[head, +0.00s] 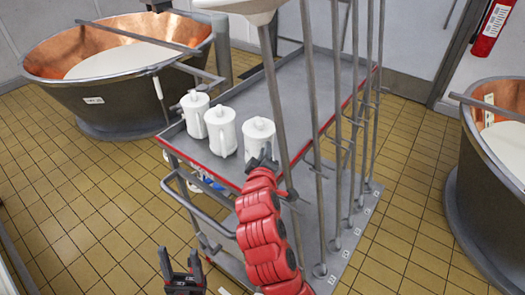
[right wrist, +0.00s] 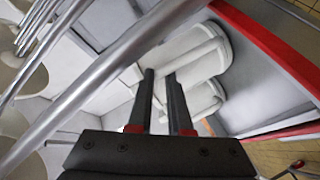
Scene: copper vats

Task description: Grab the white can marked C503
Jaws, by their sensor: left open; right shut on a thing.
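Three white lidded cans stand at the near end of a trolley's top shelf: a left can (head: 195,113), a middle can (head: 221,131) and a right can (head: 258,138). I cannot read a C503 mark on any of them. My right gripper (head: 263,157) is at the near side of the right can and shut on it; the jaws hide its lower front. In the right wrist view the two dark fingers (right wrist: 159,76) reach toward white can surfaces; the exact grip point is unclear. My left gripper (head: 181,268) is open and empty, low before the trolley.
The grey trolley (head: 325,75) has a red edge and several upright metal poles (head: 305,80) close right of the right can. Copper-lined vats stand at left (head: 110,100) and right (head: 480,190). A fire extinguisher (head: 492,30) hangs at back right. Tiled floor is clear at left.

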